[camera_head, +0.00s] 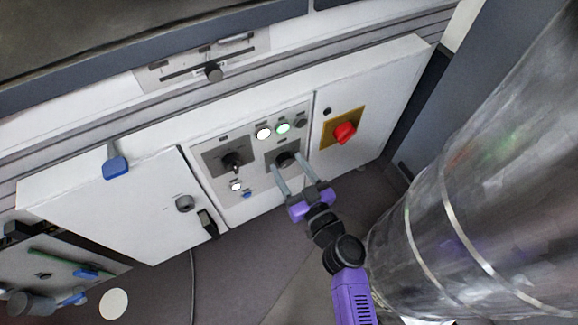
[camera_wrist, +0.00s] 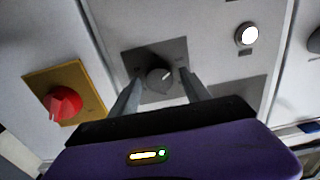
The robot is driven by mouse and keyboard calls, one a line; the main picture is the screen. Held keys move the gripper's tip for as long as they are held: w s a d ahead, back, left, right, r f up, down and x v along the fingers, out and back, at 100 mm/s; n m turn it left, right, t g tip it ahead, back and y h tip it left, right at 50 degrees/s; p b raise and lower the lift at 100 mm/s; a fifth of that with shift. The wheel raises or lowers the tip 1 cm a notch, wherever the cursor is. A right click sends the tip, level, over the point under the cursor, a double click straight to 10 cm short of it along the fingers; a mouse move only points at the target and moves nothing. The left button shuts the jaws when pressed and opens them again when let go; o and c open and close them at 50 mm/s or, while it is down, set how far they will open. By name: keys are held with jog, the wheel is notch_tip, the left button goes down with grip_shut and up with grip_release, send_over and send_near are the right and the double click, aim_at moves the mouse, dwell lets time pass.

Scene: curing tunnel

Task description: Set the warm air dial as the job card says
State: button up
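A dark round dial (camera_head: 285,158) sits on a grey plate low on the white control panel. The same dial (camera_wrist: 159,78) in the wrist view shows a pale pointer mark slanting up and to the right. The plate's lettering is too small to read, so I cannot confirm that this is the warm air dial. My gripper (camera_head: 287,164) reaches it from below. In the wrist view my gripper's (camera_wrist: 160,80) two fingers stand open on either side of the dial, with a visible gap on each side. I see no readable job card.
A red rotary switch (camera_head: 345,132) on a yellow plate is to the right. A black-handled selector (camera_head: 232,162) is to the left. A slider knob (camera_head: 213,72) is higher up. A large metal cylinder (camera_head: 470,190) fills the right side.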

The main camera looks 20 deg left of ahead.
grip_shut()
jog(key=shift+m+b, duration=0.3)
